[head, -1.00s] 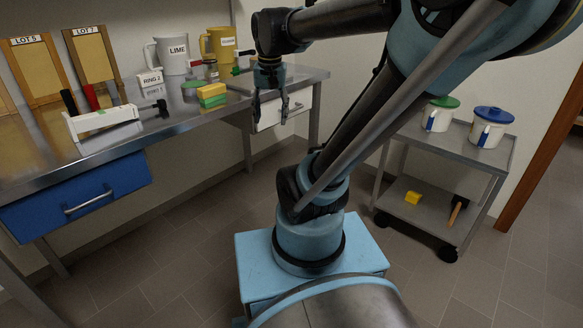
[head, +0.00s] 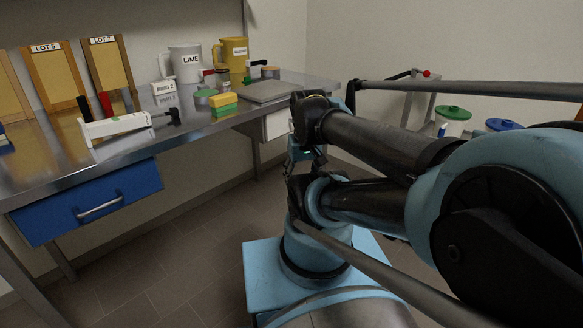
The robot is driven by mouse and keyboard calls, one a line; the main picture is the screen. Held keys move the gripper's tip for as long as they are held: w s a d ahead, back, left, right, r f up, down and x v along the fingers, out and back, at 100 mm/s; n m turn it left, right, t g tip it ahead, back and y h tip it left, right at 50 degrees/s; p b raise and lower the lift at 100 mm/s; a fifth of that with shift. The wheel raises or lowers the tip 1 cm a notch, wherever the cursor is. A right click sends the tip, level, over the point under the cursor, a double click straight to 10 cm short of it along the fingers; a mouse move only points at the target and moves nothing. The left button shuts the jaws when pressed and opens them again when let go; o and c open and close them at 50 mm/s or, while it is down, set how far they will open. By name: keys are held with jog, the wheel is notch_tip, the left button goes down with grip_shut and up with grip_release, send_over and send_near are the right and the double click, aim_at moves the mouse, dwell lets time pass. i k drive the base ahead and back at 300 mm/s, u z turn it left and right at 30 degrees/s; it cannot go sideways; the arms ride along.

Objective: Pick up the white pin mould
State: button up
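A long white block (head: 113,127) with a green mark lies on the steel bench near its front edge, left of centre in the head view. A smaller white block (head: 164,88) labelled RING stands further back; its label is partly hard to read. I cannot read any pin label, so which one is the pin mould is not certain. My gripper (head: 306,160) is off the bench's front edge, to the right of both blocks and apart from them. My arm hides part of it, and its fingers are too dark and small to judge.
The steel bench (head: 40,172) carries a yellow-green sponge (head: 224,104), a grey plate (head: 268,92), a LIME jug (head: 187,63), a yellow jug (head: 232,53) and framed boards (head: 108,62). A trolley with lidded jugs (head: 452,122) stands right.

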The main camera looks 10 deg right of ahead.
aim_at(115, 124)
jog(key=u, duration=1.35)
